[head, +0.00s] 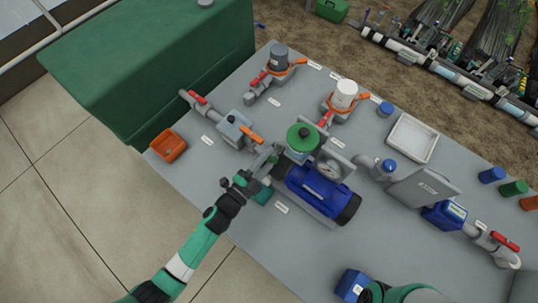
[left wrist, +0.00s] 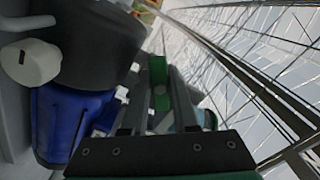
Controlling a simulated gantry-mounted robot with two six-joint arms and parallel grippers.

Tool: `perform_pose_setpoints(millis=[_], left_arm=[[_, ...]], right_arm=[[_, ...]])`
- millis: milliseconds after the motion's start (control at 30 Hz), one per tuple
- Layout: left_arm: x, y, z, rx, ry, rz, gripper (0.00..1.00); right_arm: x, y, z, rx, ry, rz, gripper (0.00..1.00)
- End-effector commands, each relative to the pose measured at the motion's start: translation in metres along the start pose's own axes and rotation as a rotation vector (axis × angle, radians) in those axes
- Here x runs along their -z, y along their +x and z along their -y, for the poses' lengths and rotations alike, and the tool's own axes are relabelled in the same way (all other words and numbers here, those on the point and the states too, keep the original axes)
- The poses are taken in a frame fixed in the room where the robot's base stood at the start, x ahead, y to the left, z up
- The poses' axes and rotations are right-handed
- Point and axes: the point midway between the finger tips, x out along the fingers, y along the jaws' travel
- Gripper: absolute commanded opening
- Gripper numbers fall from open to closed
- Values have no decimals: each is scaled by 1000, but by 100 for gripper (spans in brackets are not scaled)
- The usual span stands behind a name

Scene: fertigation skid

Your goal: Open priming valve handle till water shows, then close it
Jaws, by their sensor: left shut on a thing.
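My left gripper (head: 268,158) reaches in from the lower left, to the left of the lid. In the left wrist view my left gripper (left wrist: 158,100) is shut on a small green handle (left wrist: 158,72), which shows between its two fingers. The handle's turned position and its valve body cannot be made out. No water can be made out. My right gripper is out of view.
An orange tray (head: 168,146) sits at the table's left edge. Grey piping with an orange-handled valve (head: 240,130) lies behind my left gripper. A white tray (head: 411,138) and a grey panel (head: 423,189) stand to the right. Bare tabletop lies in front of the pump.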

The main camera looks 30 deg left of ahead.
Motion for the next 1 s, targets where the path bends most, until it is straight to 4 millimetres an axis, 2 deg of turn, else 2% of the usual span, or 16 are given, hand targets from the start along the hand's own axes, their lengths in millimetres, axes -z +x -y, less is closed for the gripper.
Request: perform_pose_setpoints(millis=[600,1000], left_arm=[[2,0,2,0,-583,0,0],[1,0,2,1,-871,-2,0]], right_arm=[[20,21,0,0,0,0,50],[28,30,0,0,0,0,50]])
